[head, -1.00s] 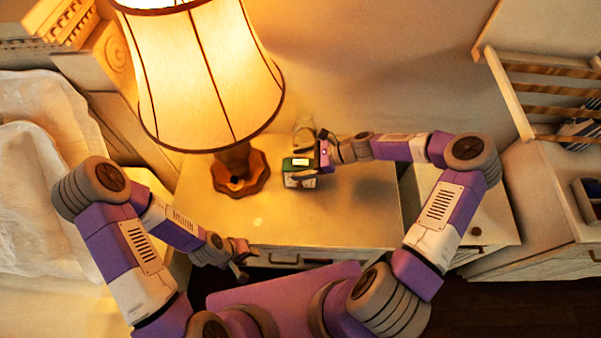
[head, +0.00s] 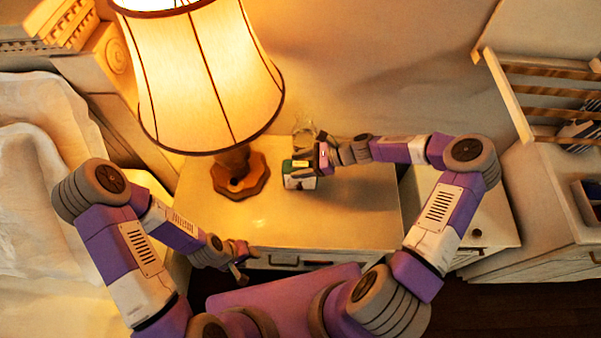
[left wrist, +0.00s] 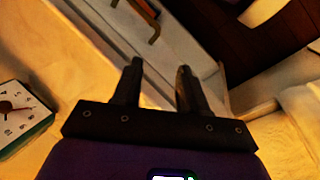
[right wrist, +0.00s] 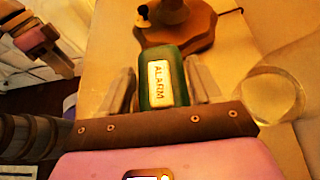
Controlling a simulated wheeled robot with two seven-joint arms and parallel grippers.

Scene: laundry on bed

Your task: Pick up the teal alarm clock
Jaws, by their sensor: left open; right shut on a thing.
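The teal alarm clock (head: 300,181) stands on the nightstand (head: 345,222), right of the lamp base. In the right wrist view its green top with an "ALARM" button (right wrist: 158,83) lies between the fingers of my right gripper (right wrist: 160,95). My right gripper (head: 302,164) is shut on the clock from above. Part of the clock is hidden by the gripper in the head view. The left wrist view shows the clock's white face (left wrist: 17,113) at the left edge. My left gripper (left wrist: 160,85) is open and empty, near the nightstand's front edge.
A lit lamp (head: 205,75) with a wooden base (head: 240,178) stands left of the clock. A clear glass (right wrist: 275,95) stands close beside my right gripper. The nightstand's front and right are clear. A bed with white bedding (head: 35,200) is at left.

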